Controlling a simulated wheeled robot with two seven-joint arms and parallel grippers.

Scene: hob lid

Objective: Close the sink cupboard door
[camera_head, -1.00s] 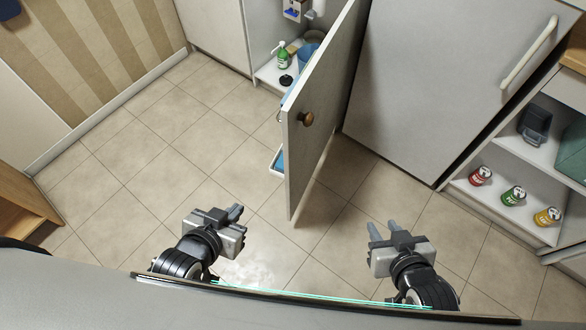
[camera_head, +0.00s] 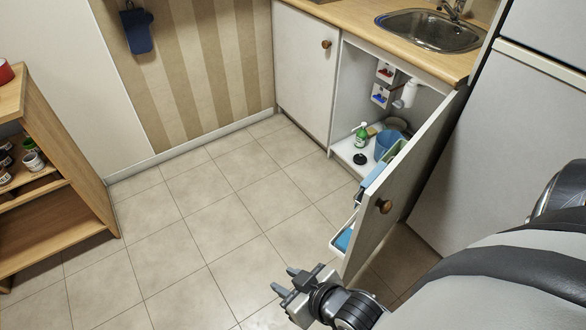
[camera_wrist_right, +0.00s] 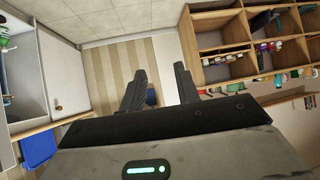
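The sink cupboard door (camera_head: 417,163) is white and stands wide open, swung out toward me. Its round brown knob (camera_head: 384,206) faces me, on the outer side. The sink cupboard (camera_head: 347,101) is open behind it, below the sink. My right gripper (camera_head: 284,280) is at the bottom middle, left of the door's lower free edge and apart from it in the picture. In the right wrist view its two fingers (camera_wrist_right: 161,92) are spread, with nothing between them. My left gripper is out of view.
Racks on the door's inner side hold blue things, the lower tray (camera_head: 342,243) sticking out. A green bottle (camera_head: 361,134) and a blue bucket (camera_head: 387,143) stand inside the cupboard. The fridge (camera_head: 500,140) is at right, a wooden shelf (camera_head: 60,240) at left. The floor (camera_head: 205,215) between is clear.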

